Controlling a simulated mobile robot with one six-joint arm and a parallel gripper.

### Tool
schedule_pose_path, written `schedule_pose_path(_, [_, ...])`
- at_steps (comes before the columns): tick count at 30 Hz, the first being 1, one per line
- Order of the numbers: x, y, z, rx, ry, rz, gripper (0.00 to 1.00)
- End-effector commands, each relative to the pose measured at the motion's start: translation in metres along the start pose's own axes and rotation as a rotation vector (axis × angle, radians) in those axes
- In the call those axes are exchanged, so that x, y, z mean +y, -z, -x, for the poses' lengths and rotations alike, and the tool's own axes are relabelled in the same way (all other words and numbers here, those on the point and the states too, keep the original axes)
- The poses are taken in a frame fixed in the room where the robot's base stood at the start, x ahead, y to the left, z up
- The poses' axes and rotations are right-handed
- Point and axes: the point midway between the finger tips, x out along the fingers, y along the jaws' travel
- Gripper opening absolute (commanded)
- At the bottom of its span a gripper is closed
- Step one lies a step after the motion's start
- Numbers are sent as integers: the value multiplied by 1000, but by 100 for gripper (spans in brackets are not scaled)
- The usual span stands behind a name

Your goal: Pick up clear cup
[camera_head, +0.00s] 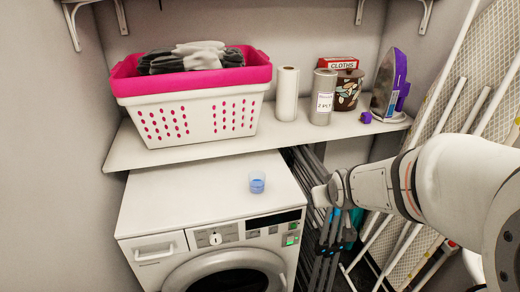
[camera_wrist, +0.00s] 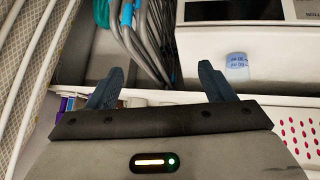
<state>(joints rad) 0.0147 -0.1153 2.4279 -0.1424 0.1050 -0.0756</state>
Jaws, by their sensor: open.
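The clear cup (camera_head: 257,182) is small and stands upright on top of the white dryer (camera_head: 180,195), towards the front right. Its lower part looks blue. It also shows small in the wrist view (camera_wrist: 237,66), up and to the right of my fingers. My gripper (camera_head: 322,194) is to the right of the dryer in the head view, apart from the cup. In the wrist view my gripper (camera_wrist: 158,72) has its two dark fingers spread wide with nothing between them.
Folded racks (camera_head: 315,235) stand right of the dryer. The dryer top around the cup is clear.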

Motion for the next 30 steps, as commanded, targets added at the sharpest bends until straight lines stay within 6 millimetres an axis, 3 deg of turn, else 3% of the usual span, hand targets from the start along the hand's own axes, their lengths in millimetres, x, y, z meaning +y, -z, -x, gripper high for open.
schedule_pose_path(1, [-5,4,-30,57,6,13,76])
schedule_pose_path(3, [-26,18,-59,161,85,62,76])
schedule_pose_path(6, [-51,34,-94,306,167,111,76])
schedule_pose_path(10, [-88,43,-127,470,302,145,76])
schedule_pose_path(15, [-125,43,-145,613,460,151,76])
schedule_pose_path(18, [-137,41,-148,659,517,147,76])
schedule_pose_path(30, [-160,65,-169,685,551,144,76])
